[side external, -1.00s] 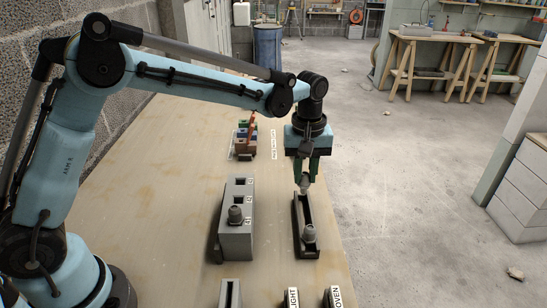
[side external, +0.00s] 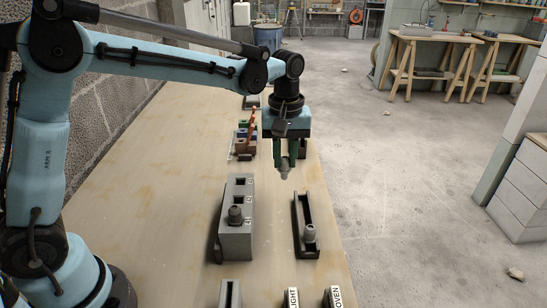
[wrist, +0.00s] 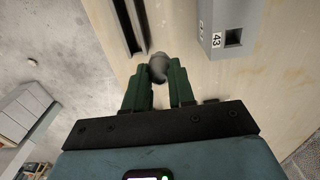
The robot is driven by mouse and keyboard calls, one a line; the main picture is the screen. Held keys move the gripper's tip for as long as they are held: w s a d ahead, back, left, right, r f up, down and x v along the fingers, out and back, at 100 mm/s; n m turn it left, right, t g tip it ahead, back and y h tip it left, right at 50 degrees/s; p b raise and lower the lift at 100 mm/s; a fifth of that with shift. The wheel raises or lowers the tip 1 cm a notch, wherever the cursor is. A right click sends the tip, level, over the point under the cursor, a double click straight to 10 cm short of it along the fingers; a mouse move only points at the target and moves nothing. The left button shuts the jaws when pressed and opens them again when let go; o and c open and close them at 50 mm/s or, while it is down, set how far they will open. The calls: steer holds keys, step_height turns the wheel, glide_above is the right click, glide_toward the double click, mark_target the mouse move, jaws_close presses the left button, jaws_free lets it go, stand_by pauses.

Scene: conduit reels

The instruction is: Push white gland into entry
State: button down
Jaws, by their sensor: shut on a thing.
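My gripper (side external: 286,164) is shut on a pale grey gland (side external: 285,174), which hangs below the green fingertips. In the wrist view the gland (wrist: 158,66) sits between the two fingers. It is above the table, left of the dark tray's far end in the side view. The grey entry block (side external: 237,240) stands to the left, with square openings along its top. A darker gland (side external: 236,214) sits in its nearer opening; the farther openings look empty. In the wrist view, part of the block (wrist: 218,12) shows an empty square opening near the label "43".
The narrow dark tray (side external: 302,212) holds another grey gland (side external: 309,233) at its near end. A rack of coloured blocks (side external: 245,144) stands farther back. Labelled blocks stand at the front edge. The table left of the entry block is clear.

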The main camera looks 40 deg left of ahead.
steer(key=s+a+r, duration=0.1)
steer(key=s+a, duration=0.5)
steer(key=s, duration=0.1)
steer(key=shift+s+a+r, duration=0.2)
steer(key=shift+s+r, duration=0.1)
steer(key=shift+r, duration=0.05)
stand_by(0.4)
steer(key=shift+f, duration=2)
stand_by(2.0)
steer(key=c, duration=0.9)
jaws_free()
steer(key=shift+o, duration=0.6)
steer(key=shift+o, duration=0.7)
steer(key=shift+r, duration=0.2)
